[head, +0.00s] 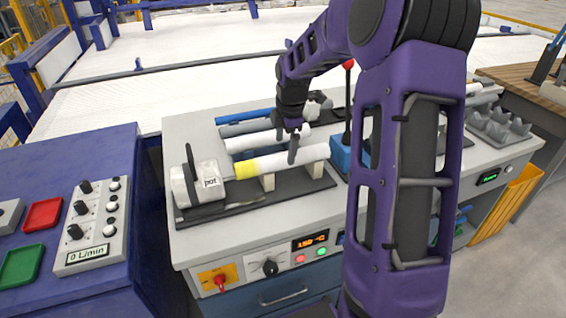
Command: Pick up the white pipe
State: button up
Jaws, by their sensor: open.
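A white pipe (250,142) lies behind the front holder on the grey workbench. A second white pipe (312,153), with a yellow band (246,166) near its left end, lies across light blocks in front of it. My gripper (287,146) is open and points down over these two pipes. One finger overlaps the rear white pipe and the other overlaps the front one. I cannot tell whether either finger touches a pipe. The gripper and arm hide part of both pipes.
Blue (240,117) and grey (243,128) pipes lie behind. A blue device (350,152) with a red-knobbed lever stands right. A control panel (92,225) sits far left.

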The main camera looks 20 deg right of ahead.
aim_at(283, 155)
jog(key=b+x, duration=0.1)
jog(key=x, duration=0.4)
jog(key=shift+w+a+f, duration=0.1)
jog(key=shift+w, duration=0.05)
jog(key=shift+c, duration=0.3)
grip_shut()
